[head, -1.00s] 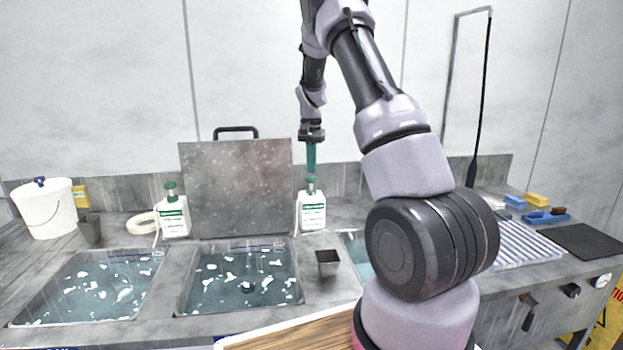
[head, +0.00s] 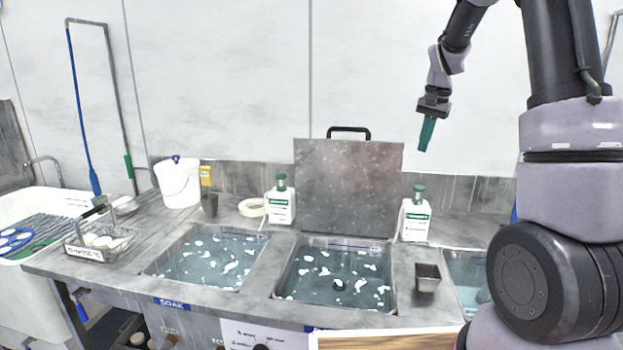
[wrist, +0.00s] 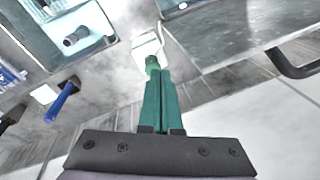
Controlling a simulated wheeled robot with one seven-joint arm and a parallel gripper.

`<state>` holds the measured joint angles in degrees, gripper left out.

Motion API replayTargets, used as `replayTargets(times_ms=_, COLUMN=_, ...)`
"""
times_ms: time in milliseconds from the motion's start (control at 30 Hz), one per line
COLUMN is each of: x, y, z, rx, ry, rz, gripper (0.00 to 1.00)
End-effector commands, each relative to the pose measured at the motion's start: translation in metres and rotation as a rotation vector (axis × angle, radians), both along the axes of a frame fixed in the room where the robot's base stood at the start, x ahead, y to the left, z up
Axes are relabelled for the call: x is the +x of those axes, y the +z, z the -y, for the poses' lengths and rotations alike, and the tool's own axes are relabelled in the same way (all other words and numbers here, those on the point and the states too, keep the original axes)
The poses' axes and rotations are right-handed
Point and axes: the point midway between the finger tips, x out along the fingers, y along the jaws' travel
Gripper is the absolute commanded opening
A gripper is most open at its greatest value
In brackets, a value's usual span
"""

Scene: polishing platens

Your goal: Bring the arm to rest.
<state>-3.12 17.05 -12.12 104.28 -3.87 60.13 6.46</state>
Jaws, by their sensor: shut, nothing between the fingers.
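My gripper (head: 427,134) shows in the head view at the upper right, pointing down with its green fingers together and nothing between them. It hangs in the air above a white pump bottle (head: 415,219) with a green cap, clear of it. The wrist view also shows my gripper (wrist: 161,98), its two green fingers side by side. Past their tips, the bottle (wrist: 148,48) stands on the counter.
Two water-filled sinks, left (head: 209,257) and middle (head: 335,271), hold floating white bits. An upright metal lid (head: 348,188) stands behind the middle one.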

Motion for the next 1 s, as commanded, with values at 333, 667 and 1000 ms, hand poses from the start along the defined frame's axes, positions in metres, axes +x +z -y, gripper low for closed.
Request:
replayTargets(times_ms=333, x=-0.096, y=0.086, z=-0.032, rx=0.041, ry=0.085, rz=0.171, gripper=0.0)
replayTargets(times_ms=667, x=-0.196, y=0.124, z=-0.058, rx=0.036, ry=0.175, rz=0.328, gripper=0.0)
replayTargets(times_ms=1000, x=-0.28, y=0.123, z=-0.077, rx=-0.004, ry=0.251, rz=0.463, gripper=0.0)
